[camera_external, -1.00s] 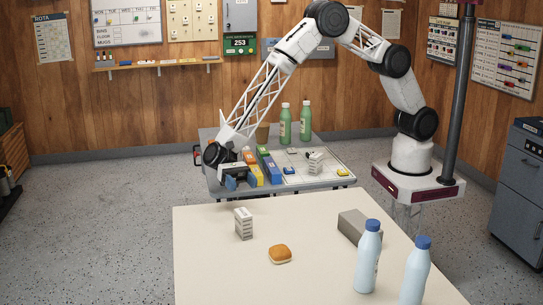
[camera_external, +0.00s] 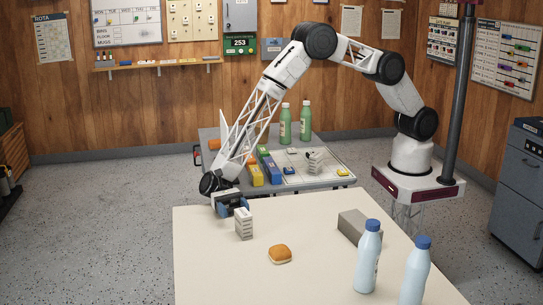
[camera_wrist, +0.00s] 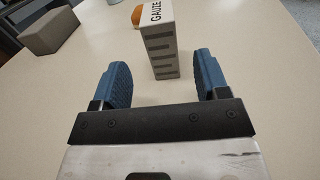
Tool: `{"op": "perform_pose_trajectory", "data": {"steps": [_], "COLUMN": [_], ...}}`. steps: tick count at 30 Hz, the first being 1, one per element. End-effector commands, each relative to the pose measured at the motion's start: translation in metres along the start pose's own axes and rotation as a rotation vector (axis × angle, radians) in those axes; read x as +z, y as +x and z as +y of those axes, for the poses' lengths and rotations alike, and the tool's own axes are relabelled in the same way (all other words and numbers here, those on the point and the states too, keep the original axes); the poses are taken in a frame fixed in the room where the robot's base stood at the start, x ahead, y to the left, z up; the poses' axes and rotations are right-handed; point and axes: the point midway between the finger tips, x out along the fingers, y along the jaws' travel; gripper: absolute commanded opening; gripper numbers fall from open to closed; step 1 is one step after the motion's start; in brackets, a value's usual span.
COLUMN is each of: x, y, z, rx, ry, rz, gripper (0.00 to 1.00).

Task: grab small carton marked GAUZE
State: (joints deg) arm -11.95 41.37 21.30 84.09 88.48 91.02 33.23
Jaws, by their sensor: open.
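The small carton marked GAUZE (camera_external: 244,225) stands upright on the cream table (camera_external: 215,275) near its far left part. In the wrist view the carton (camera_wrist: 164,50) shows its GAUZE lettering at the top and grey bars below. My gripper (camera_external: 234,207) is at the table's far edge, just behind the carton. In the wrist view the two blue fingers of my gripper (camera_wrist: 161,80) are apart and empty.
A bread bun (camera_external: 280,254) lies in front of the carton. A grey block (camera_external: 354,226) and two pale blue bottles (camera_external: 368,258) are on the right of the table. Behind is a grey table (camera_external: 330,183) with green bottles (camera_external: 285,124) and coloured boxes (camera_external: 268,166).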

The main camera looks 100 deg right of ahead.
Motion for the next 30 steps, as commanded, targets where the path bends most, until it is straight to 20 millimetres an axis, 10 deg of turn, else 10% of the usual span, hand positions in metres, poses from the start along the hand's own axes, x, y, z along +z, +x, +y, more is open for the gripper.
{"op": "perform_pose_trajectory", "data": {"steps": [30], "x": [0.003], "y": [0.055], "z": [-0.002], "rx": [0.002], "ry": [-0.001], "rz": [0.0], "gripper": [0.68]}}
